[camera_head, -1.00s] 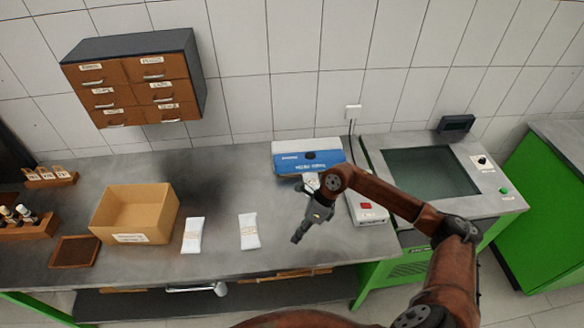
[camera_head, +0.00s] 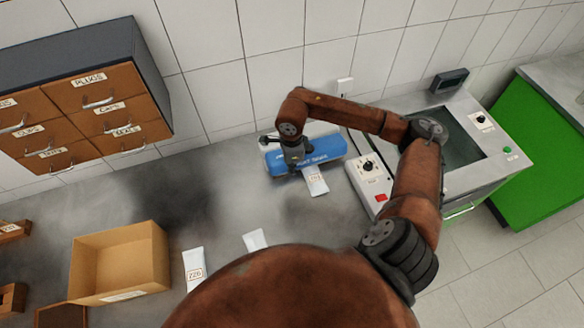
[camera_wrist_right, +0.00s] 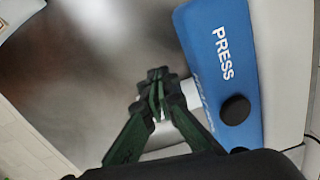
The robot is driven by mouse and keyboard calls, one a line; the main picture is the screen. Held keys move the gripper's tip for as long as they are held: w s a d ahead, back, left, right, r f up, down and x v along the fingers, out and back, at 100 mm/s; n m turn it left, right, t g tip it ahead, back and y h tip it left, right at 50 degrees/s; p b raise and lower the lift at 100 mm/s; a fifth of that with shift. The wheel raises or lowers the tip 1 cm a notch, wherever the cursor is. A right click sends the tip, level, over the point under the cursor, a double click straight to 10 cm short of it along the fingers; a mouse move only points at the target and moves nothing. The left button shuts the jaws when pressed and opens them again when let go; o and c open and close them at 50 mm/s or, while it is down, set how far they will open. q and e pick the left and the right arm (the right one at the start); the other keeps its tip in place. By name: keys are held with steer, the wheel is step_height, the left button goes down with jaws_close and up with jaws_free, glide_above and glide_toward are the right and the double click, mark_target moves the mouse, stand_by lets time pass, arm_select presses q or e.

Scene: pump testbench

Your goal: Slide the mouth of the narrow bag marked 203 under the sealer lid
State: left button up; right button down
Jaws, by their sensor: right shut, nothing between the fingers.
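The sealer has a blue lid (camera_head: 325,155), marked PRESS in the right wrist view (camera_wrist_right: 222,62), with a black knob. A narrow white bag (camera_head: 316,181) lies in front of it. The bag's far end meets the lid's front edge; I cannot tell whether it is under the lid. Its small label is not clearly readable. My right gripper (camera_head: 291,162) is at the left part of the lid, just left of the bag. In the right wrist view its fingertips (camera_wrist_right: 157,90) are together and empty, with a white piece partly hidden behind them. My left gripper is not in view.
Another white bag (camera_head: 194,269) lies beside an open cardboard box (camera_head: 120,262). A third bag (camera_head: 256,240) is partly hidden by my arm. A white control box (camera_head: 368,178) with a dial and red switch stands right of the sealer. Drawers (camera_head: 90,100) hang at upper left.

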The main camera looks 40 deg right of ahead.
mark_target(306, 180)
step_height(306, 180, down, 8)
steer(key=shift+s+f+p, duration=0.1)
steer(key=shift+f+p, duration=0.15)
steer(key=shift+p, duration=0.05)
steer(key=shift+s+d+r+p, duration=0.1)
steer(key=shift+s+d+p, duration=0.15)
steer(key=shift+d, duration=0.4)
steer(key=shift+s+d+r+p, duration=0.1)
steer(key=shift+s+d, duration=0.2)
steer(key=shift+d, duration=0.3)
steer(key=shift+s+d, duration=0.25)
steer(key=shift+d, duration=0.25)
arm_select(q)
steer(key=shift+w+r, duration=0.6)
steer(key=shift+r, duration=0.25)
arm_select(e)
steer(key=shift+d, duration=0.1)
steer(key=shift+s+d+f+b, duration=0.15)
steer(key=shift+s+d+b, duration=0.1)
steer(key=shift+d+b, duration=0.25)
steer(key=shift+s+d, duration=0.1)
steer(key=shift+d, duration=0.05)
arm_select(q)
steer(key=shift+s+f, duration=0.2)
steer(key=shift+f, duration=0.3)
